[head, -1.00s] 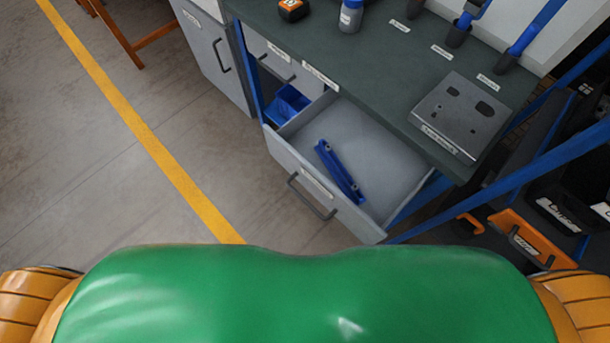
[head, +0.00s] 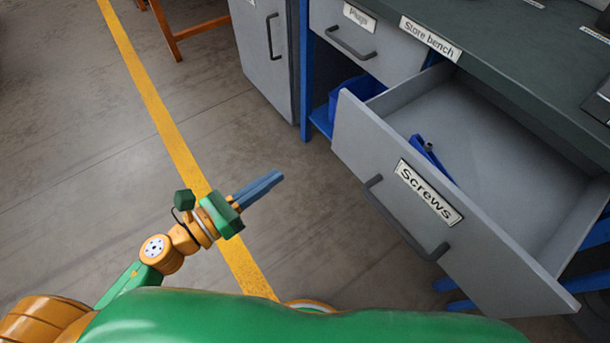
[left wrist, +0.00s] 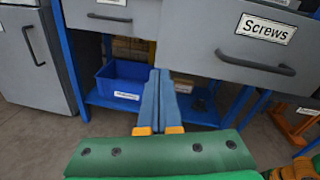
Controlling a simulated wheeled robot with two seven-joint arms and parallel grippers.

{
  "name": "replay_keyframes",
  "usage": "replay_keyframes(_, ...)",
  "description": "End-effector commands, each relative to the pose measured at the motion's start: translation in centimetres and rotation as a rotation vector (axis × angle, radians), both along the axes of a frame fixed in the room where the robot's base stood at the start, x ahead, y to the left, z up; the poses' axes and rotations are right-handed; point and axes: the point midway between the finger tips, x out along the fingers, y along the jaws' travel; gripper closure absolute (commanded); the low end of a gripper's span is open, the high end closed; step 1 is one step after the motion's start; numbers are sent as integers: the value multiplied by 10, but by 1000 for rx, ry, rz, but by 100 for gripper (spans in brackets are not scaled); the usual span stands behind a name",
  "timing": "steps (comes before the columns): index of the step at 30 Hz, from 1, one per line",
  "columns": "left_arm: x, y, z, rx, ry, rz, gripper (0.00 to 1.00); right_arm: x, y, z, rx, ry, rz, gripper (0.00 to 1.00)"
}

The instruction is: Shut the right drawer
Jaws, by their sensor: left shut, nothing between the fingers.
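The right drawer (head: 380,142), labelled "Screws", stands pulled out from under the store bench. Its dark bar handle (head: 405,218) is on the front. A blue object (head: 430,157) lies inside the drawer. My left gripper (head: 280,174) is shut and empty, in front of the drawer and to the left of its front panel, apart from it. In the left wrist view the blue fingers (left wrist: 158,85) are together, with the Screws drawer (left wrist: 240,45) at the upper right. My right gripper is in neither view.
The left drawer (head: 378,45), labelled "Plugs", is shut. A blue bin (head: 350,97) sits on a shelf below it; it also shows in the left wrist view (left wrist: 122,85). A grey cabinet (head: 262,60) stands left. Open floor with a yellow line (head: 150,100) lies left of the drawer.

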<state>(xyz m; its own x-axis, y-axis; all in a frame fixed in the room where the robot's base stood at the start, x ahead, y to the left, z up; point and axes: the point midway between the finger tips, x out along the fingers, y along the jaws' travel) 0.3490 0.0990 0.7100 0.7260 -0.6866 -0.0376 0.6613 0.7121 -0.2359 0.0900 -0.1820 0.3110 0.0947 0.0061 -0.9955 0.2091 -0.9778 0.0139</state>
Motion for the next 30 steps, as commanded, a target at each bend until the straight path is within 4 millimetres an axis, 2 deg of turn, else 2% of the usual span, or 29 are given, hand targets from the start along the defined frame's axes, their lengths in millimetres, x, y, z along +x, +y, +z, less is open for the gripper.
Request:
replay_keyframes(1,-9,-11,-8,63,-93,-58,100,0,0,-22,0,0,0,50)
replay_keyframes(5,-16,-25,9,134,-200,-115,100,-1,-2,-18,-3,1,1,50)
replay_keyframes(10,3,-45,18,133,-204,-113,100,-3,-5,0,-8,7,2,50)
replay_keyframes(16,32,-79,17,131,-201,-113,100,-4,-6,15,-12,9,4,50)
replay_keyframes(24,64,-117,14,129,-198,-112,100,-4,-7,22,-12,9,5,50)
replay_keyframes(30,73,-128,12,131,-196,-111,100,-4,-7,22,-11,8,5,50)
